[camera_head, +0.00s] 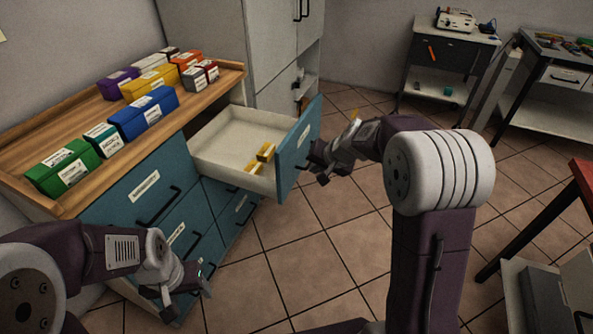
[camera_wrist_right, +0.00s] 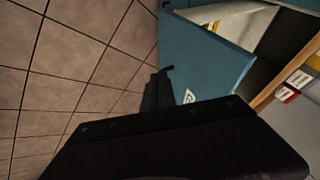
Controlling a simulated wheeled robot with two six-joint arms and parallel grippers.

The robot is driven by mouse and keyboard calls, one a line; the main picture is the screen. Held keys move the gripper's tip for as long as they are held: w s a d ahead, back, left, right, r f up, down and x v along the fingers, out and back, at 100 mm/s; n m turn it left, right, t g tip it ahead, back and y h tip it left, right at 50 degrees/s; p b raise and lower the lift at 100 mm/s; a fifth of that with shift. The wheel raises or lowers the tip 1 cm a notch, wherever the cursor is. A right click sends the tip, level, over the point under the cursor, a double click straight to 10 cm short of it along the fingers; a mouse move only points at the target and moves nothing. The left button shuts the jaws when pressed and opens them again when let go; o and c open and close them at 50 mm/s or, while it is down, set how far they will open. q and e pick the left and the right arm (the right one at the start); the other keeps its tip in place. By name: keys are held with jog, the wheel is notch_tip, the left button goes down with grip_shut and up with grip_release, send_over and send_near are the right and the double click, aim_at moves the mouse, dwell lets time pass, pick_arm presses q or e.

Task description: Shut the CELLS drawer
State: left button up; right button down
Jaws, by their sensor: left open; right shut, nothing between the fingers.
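The open drawer (camera_head: 233,146) has a teal front (camera_head: 299,146) and a pale inside, and is pulled far out of the cabinet. Yellow items (camera_head: 262,158) lie in it near the front. Its label cannot be read here. My right gripper (camera_head: 317,162) is shut and empty, at the outer face of the drawer front by its handle; whether it touches cannot be told. In the right wrist view the teal front (camera_wrist_right: 205,58) stands just beyond my dark gripper. My left gripper (camera_head: 186,292) is open and empty, low in front of the cabinet's lower drawers.
The cabinet (camera_head: 128,196) has more teal drawers, all closed, with dark handles. Several colored boxes, such as a blue box (camera_head: 144,113) and a green box (camera_head: 64,168), stand on its wooden top. Tiled floor (camera_head: 330,240) is clear in front. A red-topped table (camera_head: 583,185) is at the right.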

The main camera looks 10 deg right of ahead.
aim_at(291, 172)
pick_arm(q)
jog(key=shift+f, duration=0.1)
pick_arm(e)
jog(key=shift+w+a+f, duration=0.75)
jog(key=shift+w+f, duration=0.1)
jog(key=shift+w, duration=0.15)
jog(key=shift+w+a+f, duration=0.8)
jog(key=shift+w+f, duration=0.1)
jog(key=shift+w, duration=0.05)
jog(key=shift+w+a+f, duration=0.75)
jog(key=shift+w+f, duration=0.1)
jog(key=shift+w, duration=0.15)
jog(key=shift+a, duration=0.1)
